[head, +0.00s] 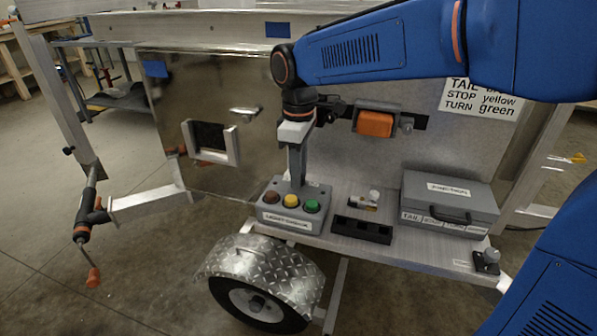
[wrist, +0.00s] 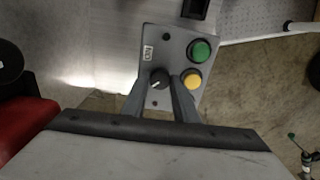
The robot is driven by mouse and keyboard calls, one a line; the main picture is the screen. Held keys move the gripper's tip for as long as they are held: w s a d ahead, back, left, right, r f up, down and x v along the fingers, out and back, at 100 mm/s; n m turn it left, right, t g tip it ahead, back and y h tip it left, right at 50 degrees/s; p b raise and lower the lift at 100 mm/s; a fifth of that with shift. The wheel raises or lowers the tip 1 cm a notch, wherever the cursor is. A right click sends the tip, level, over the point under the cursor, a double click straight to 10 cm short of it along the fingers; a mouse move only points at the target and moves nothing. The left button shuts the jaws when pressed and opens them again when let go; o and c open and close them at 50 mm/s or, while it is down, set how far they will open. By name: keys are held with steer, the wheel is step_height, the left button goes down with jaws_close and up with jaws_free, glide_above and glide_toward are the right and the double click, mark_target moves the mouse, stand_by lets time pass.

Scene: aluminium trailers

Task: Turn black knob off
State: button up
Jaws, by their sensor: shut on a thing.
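The grey control box (head: 292,222) stands on the trailer's shelf, with brown, yellow and green buttons along its front. The black knob (wrist: 159,79), with a small white pointer mark, sits on its top face and is hidden behind my fingers in the head view. My gripper (wrist: 166,82) points down at the box, its fingers shut on the knob. My gripper (head: 297,180) also shows in the head view, just above the box. A small white label (wrist: 148,53) lies beside the knob; I cannot read it. The green (wrist: 201,52) and yellow (wrist: 192,78) buttons are right of the knob.
A black tray (head: 362,229) and a grey case (head: 450,203) stand on the shelf (head: 335,241) to the right. A small white-capped item (head: 373,198) sits behind the tray. An orange lamp (head: 375,123) hangs on the panel behind. The wheel fender (head: 262,265) is below.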

steer(key=o, duration=1.1)
steer(key=shift+c, duration=0.2)
step_height(320, 180, up, 18)
steer(key=shift+f, duration=0.25)
steer(key=s+d+f+m+t, duration=0.1)
steer(key=s+d+f+m, duration=0.35)
steer(key=d, duration=0.45)
steer(key=s+d+f+m+t, duration=0.1)
steer(key=s+d+f+m, duration=0.3)
steer(key=d, duration=0.4)
steer(key=s+d+f+m+t, duration=0.2)
steer(key=s+d+f+m, duration=0.3)
steer(key=s+d+f, duration=0.4)
steer(key=s+f, duration=0.3)
steer(key=f, duration=0.2)
steer(key=shift+s+d+m+t, duration=0.2)
steer(key=shift+d+m+t, duration=0.15)
steer(key=shift+t, duration=0.05)
